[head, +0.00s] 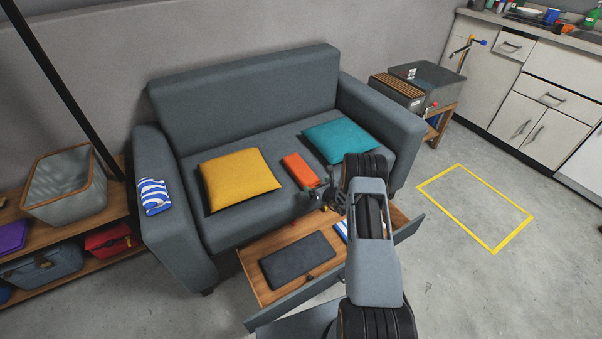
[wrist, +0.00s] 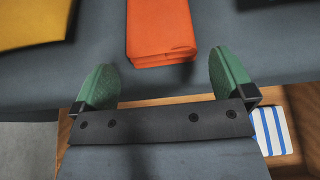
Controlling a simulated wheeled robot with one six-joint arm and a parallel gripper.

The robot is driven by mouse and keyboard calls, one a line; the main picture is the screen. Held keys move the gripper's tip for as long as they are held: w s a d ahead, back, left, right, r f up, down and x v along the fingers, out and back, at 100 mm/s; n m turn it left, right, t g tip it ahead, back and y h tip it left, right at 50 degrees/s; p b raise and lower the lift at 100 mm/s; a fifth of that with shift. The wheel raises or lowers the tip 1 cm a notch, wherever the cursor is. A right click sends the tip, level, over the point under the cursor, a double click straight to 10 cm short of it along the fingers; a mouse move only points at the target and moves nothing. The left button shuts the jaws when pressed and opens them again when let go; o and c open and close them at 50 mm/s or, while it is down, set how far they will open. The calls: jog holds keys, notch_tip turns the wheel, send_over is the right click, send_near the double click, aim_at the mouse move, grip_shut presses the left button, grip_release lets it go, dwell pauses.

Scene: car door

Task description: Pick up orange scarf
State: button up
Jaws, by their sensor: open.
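The orange scarf (head: 300,170) lies folded on the seat of the grey sofa (head: 240,85), between a yellow cushion and a teal cushion. In the wrist view the scarf (wrist: 161,30) is at the top centre, its folded near edge facing my gripper. My gripper (wrist: 163,88) is open and empty, with its green fingertips apart. The fingertips point toward the scarf and sit just short of its near edge in that view. In the head view my gripper (head: 322,196) is close to the scarf, at the sofa's front edge, partly hidden by my arm.
The yellow cushion (head: 238,180) and teal cushion (head: 338,141) flank the scarf. An open drawer (head: 262,287) under the seat holds a dark flat item (head: 298,258) and a striped cloth (head: 341,230). A striped cloth (head: 153,196) lies on the left armrest. Shelves stand left.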

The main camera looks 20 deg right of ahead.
aim_at(313, 182)
jog(key=shift+b+x, duration=0.8)
jog(key=shift+x, duration=2.55)
jog(key=c, duration=0.6)
jog(key=shift+c, duration=0.5)
jog(key=shift+r, duration=0.1)
